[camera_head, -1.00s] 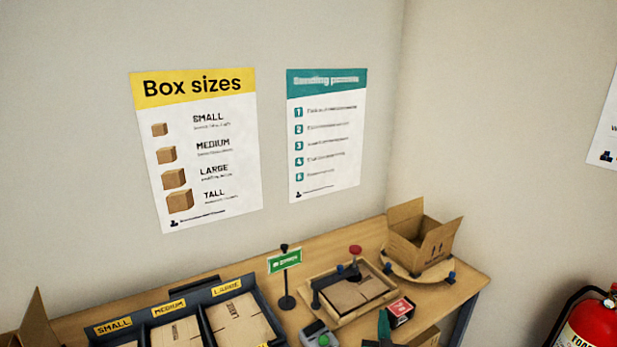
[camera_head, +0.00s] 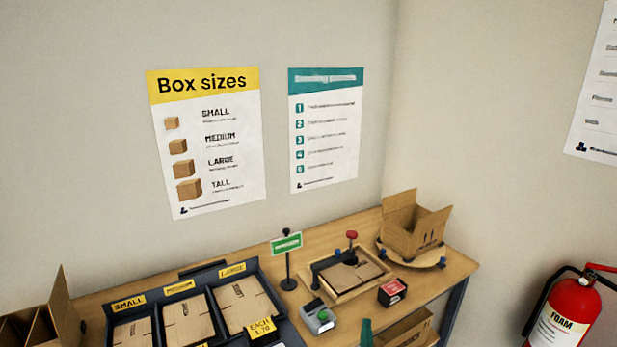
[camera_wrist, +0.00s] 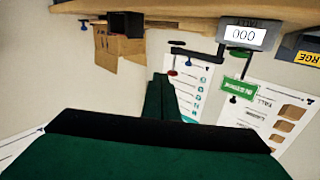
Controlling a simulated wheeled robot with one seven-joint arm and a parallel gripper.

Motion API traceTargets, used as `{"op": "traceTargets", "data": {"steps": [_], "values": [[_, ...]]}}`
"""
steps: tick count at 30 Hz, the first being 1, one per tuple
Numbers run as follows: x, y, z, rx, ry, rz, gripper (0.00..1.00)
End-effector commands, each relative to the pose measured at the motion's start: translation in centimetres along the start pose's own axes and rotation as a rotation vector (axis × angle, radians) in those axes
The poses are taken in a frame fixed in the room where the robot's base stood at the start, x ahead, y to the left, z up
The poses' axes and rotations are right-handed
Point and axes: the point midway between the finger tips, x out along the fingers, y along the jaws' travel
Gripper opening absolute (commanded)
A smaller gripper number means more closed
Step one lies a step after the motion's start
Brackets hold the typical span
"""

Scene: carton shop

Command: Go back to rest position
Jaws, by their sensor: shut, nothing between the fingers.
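My gripper (camera_wrist: 166,92) is in the wrist view, its dark green fingers together and nothing between them. A small green part of it (camera_head: 366,332) shows at the bottom edge of the head view, in front of the workbench. The wrist view looks at the bench upside down, with the open carton (camera_wrist: 122,48), the green sign (camera_wrist: 239,88) and the wall posters beyond the fingers. My gripper appears apart from all of these.
The wooden bench (camera_head: 455,268) carries an open carton (camera_head: 412,238) on a round stand, a wooden jig (camera_head: 345,290), a red-and-black box (camera_head: 392,292), a grey device (camera_head: 318,319) and a sorter of flat cartons (camera_head: 262,286). A fire extinguisher (camera_head: 572,310) stands at right.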

Motion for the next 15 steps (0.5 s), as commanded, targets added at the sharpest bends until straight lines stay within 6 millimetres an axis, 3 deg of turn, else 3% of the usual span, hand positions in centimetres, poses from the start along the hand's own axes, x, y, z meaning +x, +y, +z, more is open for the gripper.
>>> {"op": "traceTargets", "data": {"steps": [8,15], "values": [[-4.5,-5.3,2.2,0.075,0.001,-0.024,0.0],[-12.5,-10.5,4.8,0.163,-0.009,-0.032,0.0]]}}
